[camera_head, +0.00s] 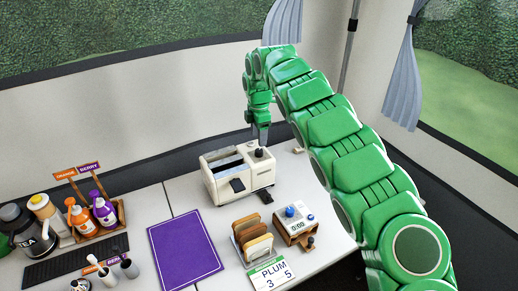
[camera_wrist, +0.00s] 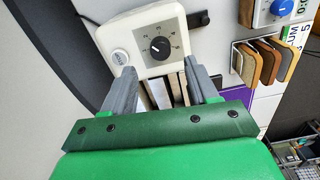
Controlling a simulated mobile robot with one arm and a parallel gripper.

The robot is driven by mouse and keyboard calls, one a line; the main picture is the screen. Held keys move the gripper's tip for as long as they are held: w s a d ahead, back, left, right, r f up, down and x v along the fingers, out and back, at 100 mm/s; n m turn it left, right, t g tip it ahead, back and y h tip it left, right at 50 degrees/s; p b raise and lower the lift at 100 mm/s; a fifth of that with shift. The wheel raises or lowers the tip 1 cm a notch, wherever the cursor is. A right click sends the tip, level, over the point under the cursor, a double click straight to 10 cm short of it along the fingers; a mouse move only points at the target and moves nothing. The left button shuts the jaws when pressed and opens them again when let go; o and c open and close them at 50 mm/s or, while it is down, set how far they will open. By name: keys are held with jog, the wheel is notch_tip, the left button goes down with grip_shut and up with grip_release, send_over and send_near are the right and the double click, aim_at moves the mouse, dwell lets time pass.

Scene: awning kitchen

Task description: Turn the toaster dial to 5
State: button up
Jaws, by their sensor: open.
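The cream toaster (camera_head: 222,187) stands on the white table, with two slots on top and a black lever on its front. Its black dial (camera_head: 259,153) is at the right end of its top. My gripper (camera_head: 264,138) points down just above the dial end. In the wrist view my gripper (camera_wrist: 160,68) is open, its fingers apart on either side below the dial, with nothing between them touching the dial.
A round button (camera_wrist: 119,56) sits beside the dial. A purple mat (camera_head: 185,250) and a bottle tray (camera_head: 95,230) are left.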

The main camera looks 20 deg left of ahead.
aim_at(259, 150)
notch_tip(259, 150, down, 7)
jog(key=shift+r, duration=0.2)
jog(key=c, duration=1)
jog(key=shift+c, duration=0.2)
